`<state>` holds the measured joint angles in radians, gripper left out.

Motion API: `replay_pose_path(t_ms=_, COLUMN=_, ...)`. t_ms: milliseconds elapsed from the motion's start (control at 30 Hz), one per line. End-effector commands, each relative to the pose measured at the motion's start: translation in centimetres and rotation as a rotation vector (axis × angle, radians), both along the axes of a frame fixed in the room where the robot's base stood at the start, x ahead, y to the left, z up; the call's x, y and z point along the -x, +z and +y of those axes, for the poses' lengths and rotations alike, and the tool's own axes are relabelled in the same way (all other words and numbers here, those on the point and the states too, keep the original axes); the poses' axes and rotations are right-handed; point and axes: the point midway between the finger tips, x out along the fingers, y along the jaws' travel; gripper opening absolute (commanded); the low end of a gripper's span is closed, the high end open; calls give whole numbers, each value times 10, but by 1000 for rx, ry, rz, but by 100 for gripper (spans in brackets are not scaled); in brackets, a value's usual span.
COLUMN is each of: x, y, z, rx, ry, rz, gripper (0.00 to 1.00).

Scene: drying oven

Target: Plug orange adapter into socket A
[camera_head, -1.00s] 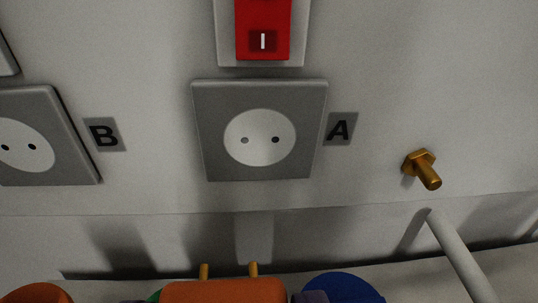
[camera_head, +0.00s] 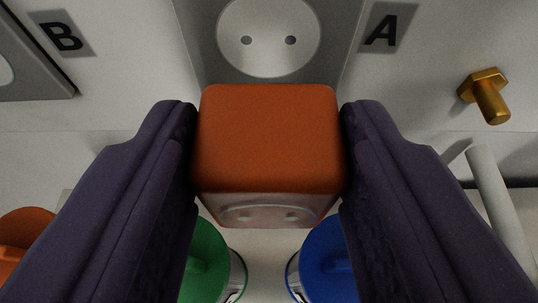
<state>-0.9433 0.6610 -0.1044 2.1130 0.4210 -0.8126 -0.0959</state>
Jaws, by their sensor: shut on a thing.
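My gripper (camera_head: 269,150) is shut on the orange adapter (camera_head: 268,135), a rounded orange block with a pale lower face. One dark purple finger presses on each side of it. Socket A (camera_head: 333,70) is a grey wall plate with a round white face and two holes, marked by the letter A to its right. The adapter appears just below the socket's round face in the picture and overlaps the lower part of the plate. Its pins are hidden, and I cannot tell whether it touches the socket.
Socket B (camera_head: 40,82) is partly in view at the left, beside its B label (camera_head: 63,37). A brass bolt (camera_head: 487,96) sticks out at the right, above a pale rod (camera_head: 495,195). Below are green (camera_head: 207,262), blue (camera_head: 330,262) and orange (camera_head: 22,240) rounded objects.

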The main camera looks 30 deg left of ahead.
Motion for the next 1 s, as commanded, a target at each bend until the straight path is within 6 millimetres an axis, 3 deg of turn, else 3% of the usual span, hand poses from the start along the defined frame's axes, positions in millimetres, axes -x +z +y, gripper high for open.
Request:
replay_pose_path(t_ms=400, x=-29, y=0, z=16, rx=0, ry=0, rz=-1, gripper=17)
replay_pose_path(t_ms=1000, x=-33, y=0, z=18, rx=-1, ry=1, rz=-1, gripper=17)
